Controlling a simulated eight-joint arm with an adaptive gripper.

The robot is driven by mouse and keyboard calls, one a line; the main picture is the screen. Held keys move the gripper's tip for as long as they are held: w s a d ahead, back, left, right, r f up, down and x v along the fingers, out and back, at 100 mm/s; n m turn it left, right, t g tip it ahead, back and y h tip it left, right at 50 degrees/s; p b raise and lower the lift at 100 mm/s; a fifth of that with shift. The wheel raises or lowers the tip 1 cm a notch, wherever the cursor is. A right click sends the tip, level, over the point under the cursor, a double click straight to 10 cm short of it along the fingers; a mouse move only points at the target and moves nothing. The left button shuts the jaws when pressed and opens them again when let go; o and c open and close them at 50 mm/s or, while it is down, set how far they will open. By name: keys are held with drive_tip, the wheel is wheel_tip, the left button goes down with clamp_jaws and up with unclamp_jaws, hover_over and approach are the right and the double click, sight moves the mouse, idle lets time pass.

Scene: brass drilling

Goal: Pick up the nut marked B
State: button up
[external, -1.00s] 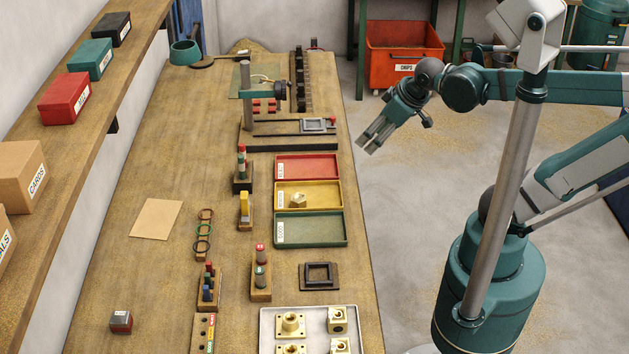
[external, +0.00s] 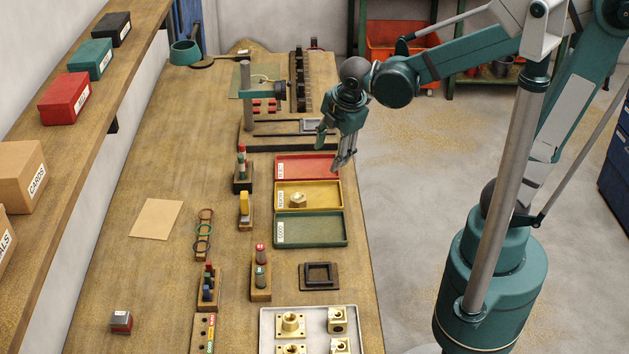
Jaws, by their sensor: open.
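A brass-coloured piece that looks like a nut (external: 298,200) lies in the yellow tray (external: 329,204), left of its middle. I cannot read a letter B on it or on any other brass part from here. My gripper (external: 343,164) is open, with nothing between its fingers. Its fingers point down in the picture at the right end of the red tray (external: 295,168), up and to the right of the nut. Its exact height over the bench is hard to tell.
A green tray (external: 310,240) lies in front of the yellow one. A pale tray (external: 265,325) with several brass parts is at the front edge of the picture, partly cut off. A drill stand (external: 246,100) is behind the red tray. Racks (external: 261,285) stand to the left.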

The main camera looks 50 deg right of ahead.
sight(298, 197)
drive_tip(key=w+a+f+n+g+h+p, duration=0.1)
drive_tip(key=a+f+n, duration=0.3)
drive_tip(key=a+n, duration=0.6)
drive_tip(key=shift+w+a+f+h, duration=0.3)
drive_tip(key=shift+w+a+f, duration=0.1)
drive_tip(key=shift+a, duration=0.2)
drive_tip(key=shift+x, duration=1.25)
drive_tip(key=shift+b+x, duration=0.75)
drive_tip(key=shift+x, duration=1.85)
drive_tip(key=shift+c, duration=0.2)
